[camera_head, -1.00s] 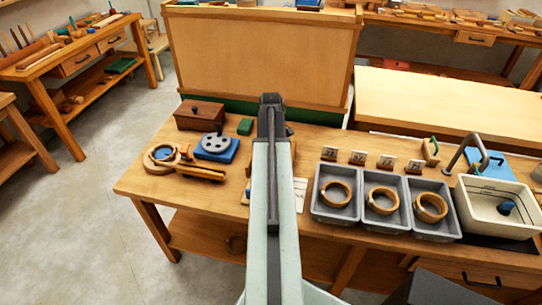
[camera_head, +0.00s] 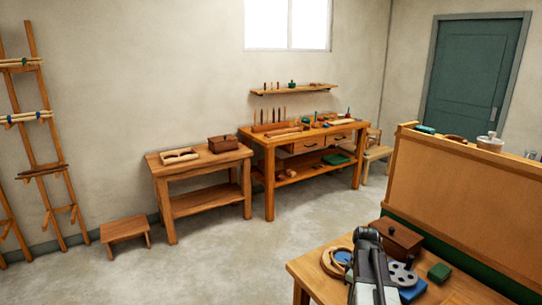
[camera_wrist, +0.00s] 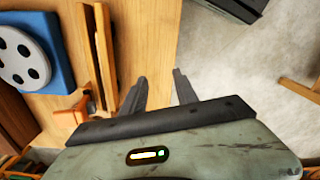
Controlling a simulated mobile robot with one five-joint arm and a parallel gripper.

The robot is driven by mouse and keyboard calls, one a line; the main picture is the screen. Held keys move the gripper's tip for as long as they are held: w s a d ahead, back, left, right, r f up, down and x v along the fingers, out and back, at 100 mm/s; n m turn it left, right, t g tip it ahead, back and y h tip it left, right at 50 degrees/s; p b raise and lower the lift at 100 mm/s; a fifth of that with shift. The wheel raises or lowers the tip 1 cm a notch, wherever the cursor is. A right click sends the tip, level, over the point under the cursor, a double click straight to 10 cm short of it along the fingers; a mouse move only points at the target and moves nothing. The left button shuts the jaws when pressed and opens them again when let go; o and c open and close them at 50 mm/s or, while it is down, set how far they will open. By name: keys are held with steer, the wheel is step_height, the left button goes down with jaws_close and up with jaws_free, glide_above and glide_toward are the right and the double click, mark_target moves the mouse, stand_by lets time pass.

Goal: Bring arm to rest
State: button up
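My gripper (camera_wrist: 160,92) is open in the wrist view, with its two dark fingers apart and nothing between them. The fingers are near the edge of the wooden workbench (camera_wrist: 155,30), with grey floor beyond. In the head view my arm reaches in from the bottom right, and its dark end (camera_head: 368,238) appears above the bench's left end. Whether the fingers touch anything cannot be told.
Near my arm are a brown lidded box (camera_head: 400,238), a grey holed disc (camera_head: 403,272) on a blue block (camera_head: 412,290), a green block (camera_head: 439,272) and a wooden ring (camera_head: 331,262). A tall wooden panel (camera_head: 470,200) stands behind.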

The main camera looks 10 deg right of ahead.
steer(key=s+a+m, duration=0.1)
steer(key=a+m, duration=0.5)
steer(key=a, duration=2.2)
steer(key=shift+m, duration=0.4)
steer(key=shift+s+a, duration=0.1)
